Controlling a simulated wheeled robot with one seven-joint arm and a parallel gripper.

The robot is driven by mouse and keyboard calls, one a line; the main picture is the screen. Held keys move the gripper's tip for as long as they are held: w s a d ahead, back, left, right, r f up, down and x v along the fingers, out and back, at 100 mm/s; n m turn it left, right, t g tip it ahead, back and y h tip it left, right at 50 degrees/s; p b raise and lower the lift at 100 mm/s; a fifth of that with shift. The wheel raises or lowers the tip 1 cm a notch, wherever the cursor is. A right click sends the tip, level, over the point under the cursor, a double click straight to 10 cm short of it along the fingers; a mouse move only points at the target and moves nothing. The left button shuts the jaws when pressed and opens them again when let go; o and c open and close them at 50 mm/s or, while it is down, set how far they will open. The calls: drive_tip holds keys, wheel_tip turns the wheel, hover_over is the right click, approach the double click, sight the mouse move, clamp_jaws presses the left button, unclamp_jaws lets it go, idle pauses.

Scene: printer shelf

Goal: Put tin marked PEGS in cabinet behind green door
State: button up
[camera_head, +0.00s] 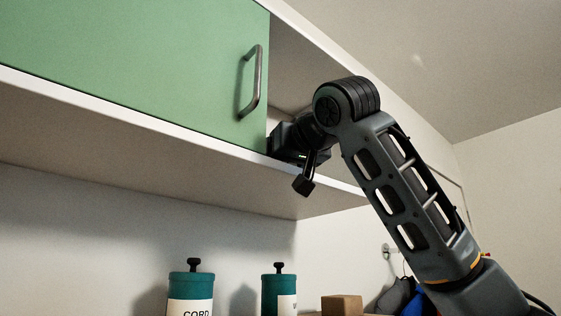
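The green door (150,65) covers the left part of the wall cabinet, with a grey bar handle (256,82) near its right edge. The cabinet is open to the right of this edge. My gripper (286,142) is at that opening, beside the door's lower right corner and just above the cabinet's bottom board. The door edge and my wrist hide part of it, so I cannot see its fingertips or whether it holds anything. No tin with a readable PEGS label is in view.
A teal tin marked CORD (190,290) and a second teal tin (279,292), its label mostly unreadable, stand below the cabinet. A brown block (342,305) is right of them. The cabinet's bottom board (130,135) runs under my wrist. Dark and blue items (402,297) are at lower right.

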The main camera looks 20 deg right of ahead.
drive_tip(key=o, duration=0.4)
drive_tip(key=shift+r, duration=0.15)
drive_tip(key=shift+s, duration=0.1)
drive_tip(key=s+b, duration=0.3)
drive_tip(key=s, duration=0.8)
drive_tip(key=shift+s+d, duration=0.3)
drive_tip(key=shift+s, duration=0.1)
